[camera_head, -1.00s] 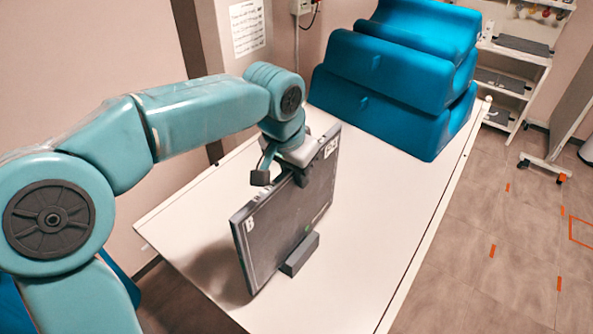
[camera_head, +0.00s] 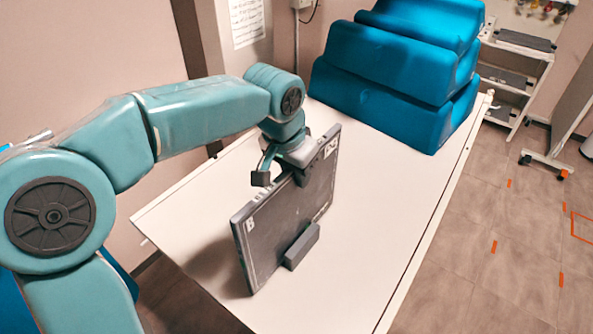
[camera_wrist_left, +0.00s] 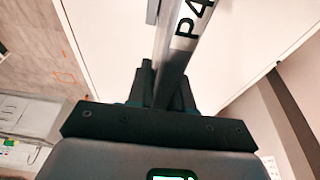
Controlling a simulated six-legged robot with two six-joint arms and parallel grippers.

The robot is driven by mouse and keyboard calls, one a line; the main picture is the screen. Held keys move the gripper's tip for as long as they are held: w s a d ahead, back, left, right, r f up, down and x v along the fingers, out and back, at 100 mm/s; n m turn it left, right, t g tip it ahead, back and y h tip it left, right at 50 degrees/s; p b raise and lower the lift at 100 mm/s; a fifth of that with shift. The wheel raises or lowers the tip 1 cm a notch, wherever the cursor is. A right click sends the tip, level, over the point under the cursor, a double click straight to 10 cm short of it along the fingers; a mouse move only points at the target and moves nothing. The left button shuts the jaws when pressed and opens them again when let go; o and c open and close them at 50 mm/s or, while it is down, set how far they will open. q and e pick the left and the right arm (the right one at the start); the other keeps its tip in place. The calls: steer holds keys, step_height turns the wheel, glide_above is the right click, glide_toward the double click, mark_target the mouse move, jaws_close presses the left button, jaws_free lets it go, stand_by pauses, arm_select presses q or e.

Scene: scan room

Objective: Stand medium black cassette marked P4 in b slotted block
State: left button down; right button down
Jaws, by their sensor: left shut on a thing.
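A grey block (camera_head: 302,247) lies on the table against the lower face of the cassette. Its slot and any b mark are hidden, so I cannot tell whether the lower edge is in the slot. My right gripper is out of view.
The white table (camera_head: 385,215) is clear right of the cassette. Blue foam wedges (camera_head: 395,70) are stacked at its far end. A shelf trolley (camera_head: 515,75) stands beyond on the tiled floor.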

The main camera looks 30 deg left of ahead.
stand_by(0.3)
arm_select(q)
steer(key=c, duration=0.9)
jaws_free()
steer(key=shift+c, duration=0.2)
steer(key=shift+f, duration=0.15)
steer(key=p+v, duration=0.1)
steer(key=v, duration=1.5)
steer(key=shift+r, duration=0.25)
steer(key=shift+s, duration=0.2)
steer(key=shift+r, duration=0.1)
